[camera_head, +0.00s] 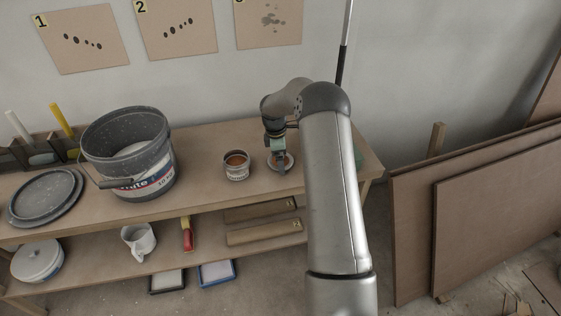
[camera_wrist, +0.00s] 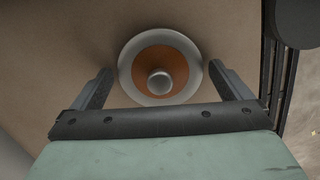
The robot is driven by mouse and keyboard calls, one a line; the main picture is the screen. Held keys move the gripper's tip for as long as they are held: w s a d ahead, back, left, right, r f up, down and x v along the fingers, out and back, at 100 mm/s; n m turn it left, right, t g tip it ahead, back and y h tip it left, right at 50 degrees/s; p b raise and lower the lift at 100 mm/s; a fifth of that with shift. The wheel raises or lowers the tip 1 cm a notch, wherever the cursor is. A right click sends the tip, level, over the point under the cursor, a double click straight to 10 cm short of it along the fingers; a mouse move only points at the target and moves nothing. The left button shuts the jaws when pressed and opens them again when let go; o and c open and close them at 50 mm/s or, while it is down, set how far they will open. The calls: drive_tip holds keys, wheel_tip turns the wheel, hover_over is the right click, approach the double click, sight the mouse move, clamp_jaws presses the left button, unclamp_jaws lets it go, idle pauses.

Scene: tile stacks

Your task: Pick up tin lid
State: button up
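The tin lid (camera_wrist: 187,83) is a round pale grey disc with an orange-brown ring and a small grey knob in its middle. It lies on the wooden bench, and in the head view the lid (camera_head: 289,158) is partly hidden by my gripper (camera_head: 281,166). In the wrist view my gripper (camera_wrist: 160,70) is open, with one finger on each side of the lid and a gap between each finger and the rim. Nothing is held. I cannot tell how high the fingertips are above the bench.
A small open tin (camera_head: 237,173) with brown contents stands left of the lid. A large paint bucket (camera_head: 129,160) and a dark round lid (camera_head: 46,196) stand further left on the bench (camera_head: 208,142). Wooden boards (camera_head: 500,210) lean at the right.

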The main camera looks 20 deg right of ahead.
drive_tip(key=c, duration=0.6)
